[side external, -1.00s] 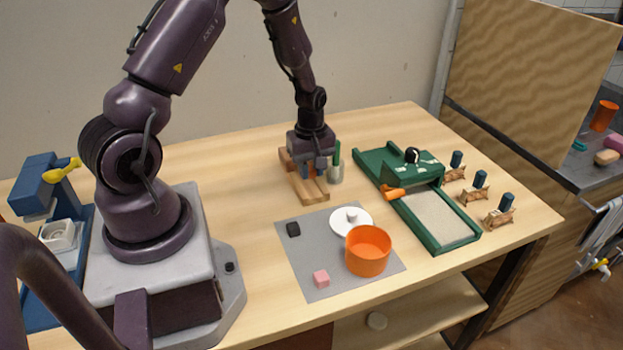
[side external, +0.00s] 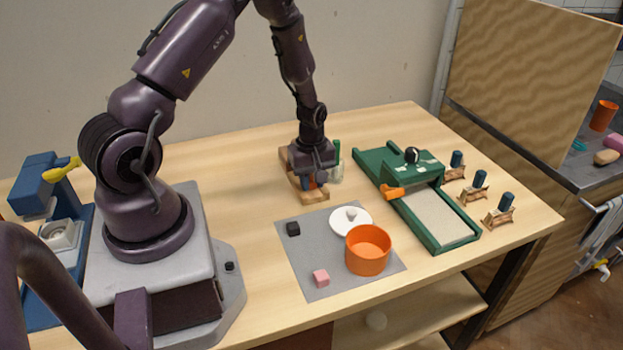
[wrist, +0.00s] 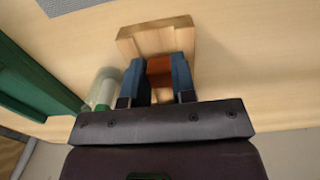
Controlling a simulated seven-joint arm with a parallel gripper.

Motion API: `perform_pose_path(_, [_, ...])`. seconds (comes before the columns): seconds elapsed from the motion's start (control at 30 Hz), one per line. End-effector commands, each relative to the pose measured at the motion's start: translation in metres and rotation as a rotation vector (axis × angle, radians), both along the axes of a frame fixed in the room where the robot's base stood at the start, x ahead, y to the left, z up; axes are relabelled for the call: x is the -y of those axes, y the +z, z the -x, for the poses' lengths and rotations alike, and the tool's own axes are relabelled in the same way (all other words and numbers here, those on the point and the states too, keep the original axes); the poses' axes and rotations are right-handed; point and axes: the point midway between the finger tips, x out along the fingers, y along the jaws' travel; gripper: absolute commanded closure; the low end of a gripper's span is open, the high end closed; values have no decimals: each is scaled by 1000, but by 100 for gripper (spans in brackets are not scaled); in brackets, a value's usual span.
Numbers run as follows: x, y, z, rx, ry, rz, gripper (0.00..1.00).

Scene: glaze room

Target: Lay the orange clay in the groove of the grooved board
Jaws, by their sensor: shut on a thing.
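The grooved board (side external: 315,195) is a wooden block lying near the back middle of the table. Its near end also shows in the wrist view (wrist: 152,38). My gripper (side external: 315,181) is low over the front part of the board. In the wrist view, the two blue fingers of my gripper (wrist: 159,78) are shut on the orange clay (wrist: 160,67), a brownish-orange block. The clay is at the board, in line with its length. I cannot tell whether it touches the groove floor. Most of the groove is hidden by my gripper.
A pale cup (side external: 336,172) with a green-handled tool stands close to the board's right. A green tray (side external: 436,243) is farther right. In front is a grey mat (side external: 316,289) with an orange pot (side external: 367,254), white disc (side external: 345,226), pink cube (side external: 321,278) and black cube (side external: 293,229).

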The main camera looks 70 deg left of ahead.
Motion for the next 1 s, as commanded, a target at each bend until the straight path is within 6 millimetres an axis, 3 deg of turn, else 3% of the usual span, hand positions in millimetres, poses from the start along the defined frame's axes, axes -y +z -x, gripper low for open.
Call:
perform_pose_path(0.03, [0, -10, -1, 8, 0, -6, 73])
perform_pose_path(0.1, [-1, -10, -1, 9, 0, -6, 57])
perform_pose_path(0.37, [-1, 0, -3, 12, 0, -7, 56])
perform_pose_path(0.4, [-1, 6, -3, 12, -1, -8, 50])
perform_pose_path(0.8, [0, 93, -1, 9, -1, -7, 50])
perform_pose_path(1.0, [0, 118, 0, 6, -1, -5, 50])
